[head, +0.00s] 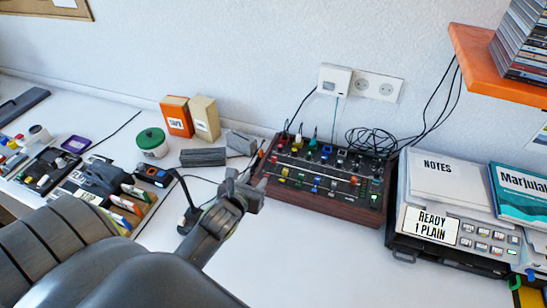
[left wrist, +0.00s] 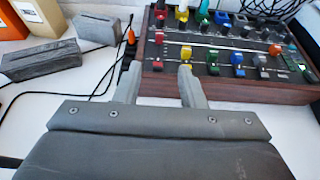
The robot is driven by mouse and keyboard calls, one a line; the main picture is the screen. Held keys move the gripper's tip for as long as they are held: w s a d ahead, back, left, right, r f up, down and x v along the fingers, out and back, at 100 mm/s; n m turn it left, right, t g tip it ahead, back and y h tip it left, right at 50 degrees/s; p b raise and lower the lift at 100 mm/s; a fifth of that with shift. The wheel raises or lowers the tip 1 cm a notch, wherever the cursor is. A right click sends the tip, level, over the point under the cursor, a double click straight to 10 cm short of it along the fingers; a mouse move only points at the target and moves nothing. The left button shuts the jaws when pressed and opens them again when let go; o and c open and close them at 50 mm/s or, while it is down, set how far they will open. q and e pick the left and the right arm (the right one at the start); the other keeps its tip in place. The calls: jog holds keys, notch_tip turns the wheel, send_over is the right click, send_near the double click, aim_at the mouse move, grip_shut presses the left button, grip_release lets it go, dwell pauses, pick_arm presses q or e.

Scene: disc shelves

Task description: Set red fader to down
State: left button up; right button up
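A black mixer with wooden sides (head: 318,205) stands on the white desk against the wall, with rows of coloured caps. A red fader cap (head: 273,159) is at its left end; in the left wrist view it shows as a small red cap (left wrist: 159,38), set farther back than the yellow cap (left wrist: 186,52) beside it. My left gripper (head: 250,186) is just in front of the mixer's left end. In the left wrist view its two fingers (left wrist: 160,72) are apart with nothing between them. The red cap shows beyond the gap, not touched. My right gripper is out of view.
Grey blocks (head: 203,157), a green-lidded jar (head: 151,143) and two boxes (head: 176,116) stand left of the mixer. A grey device with notes (head: 430,222) is on the right. Black cables run behind the mixer and beside its left end. The desk in front of it is clear.

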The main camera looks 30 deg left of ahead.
aim_at(274, 158)
pick_arm(q)
jog(key=x, duration=1.6)
jog(key=shift+w+f, duration=0.15)
jog(key=shift+w, duration=0.05)
grip_shut()
